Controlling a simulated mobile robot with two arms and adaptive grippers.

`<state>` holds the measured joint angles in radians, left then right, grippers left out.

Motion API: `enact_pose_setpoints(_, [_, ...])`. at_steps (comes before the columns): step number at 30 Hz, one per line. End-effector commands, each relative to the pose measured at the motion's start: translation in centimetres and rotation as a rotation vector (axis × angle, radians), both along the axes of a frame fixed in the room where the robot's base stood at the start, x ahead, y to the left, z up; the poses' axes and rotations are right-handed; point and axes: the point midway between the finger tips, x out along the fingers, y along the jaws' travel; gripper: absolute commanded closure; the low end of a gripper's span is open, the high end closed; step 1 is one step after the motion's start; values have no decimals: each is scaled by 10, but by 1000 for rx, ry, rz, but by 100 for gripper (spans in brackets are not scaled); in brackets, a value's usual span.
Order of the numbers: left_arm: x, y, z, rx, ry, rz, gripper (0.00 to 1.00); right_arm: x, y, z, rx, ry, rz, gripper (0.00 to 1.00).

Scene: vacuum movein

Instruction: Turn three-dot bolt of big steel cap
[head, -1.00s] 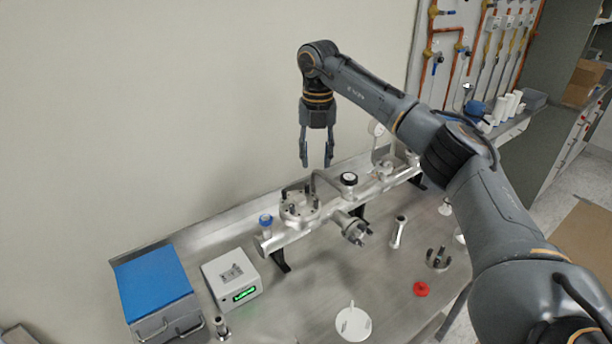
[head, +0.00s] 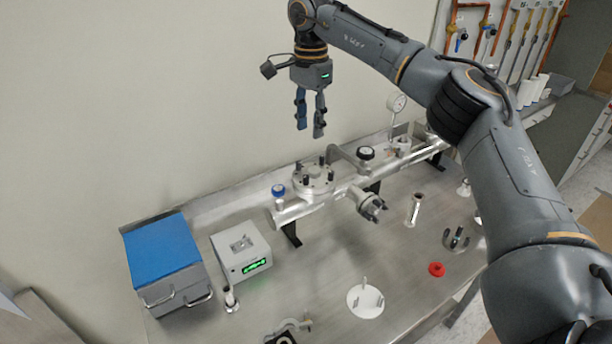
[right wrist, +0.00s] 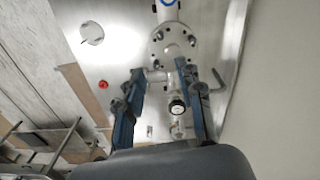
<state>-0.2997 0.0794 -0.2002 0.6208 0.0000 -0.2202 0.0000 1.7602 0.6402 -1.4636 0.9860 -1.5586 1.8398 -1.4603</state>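The big steel cap (head: 314,181) is a round flange on top of the horizontal steel pipe, with several dark bolts standing up around it. It also shows in the right wrist view (right wrist: 172,47), beyond the fingers. Which bolt bears three dots is too small to tell. My right gripper (head: 310,132) hangs above the cap, pointing down, with nothing between its fingers. Its two fingers stand apart in the right wrist view (right wrist: 155,85). My left gripper is not in view.
A blue-lidded box (head: 160,256) and a white device with a green display (head: 241,252) stand left of the pipe. A white disc (head: 366,301) and a red ring (head: 437,269) lie in front.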

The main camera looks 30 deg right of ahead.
Motion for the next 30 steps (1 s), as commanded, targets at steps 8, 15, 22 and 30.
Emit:
enact_pose_setpoints(8, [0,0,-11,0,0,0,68,1,8,4,-4,-4,500,64])
enact_pose_setpoints(15, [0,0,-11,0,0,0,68,1,9,1,-3,-4,620,64])
enact_pose_setpoints(22, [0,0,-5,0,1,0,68,0,9,-34,-3,0,620,64])
enact_pose_setpoints(30, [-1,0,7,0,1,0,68,0,9,-91,-4,0,619,64])
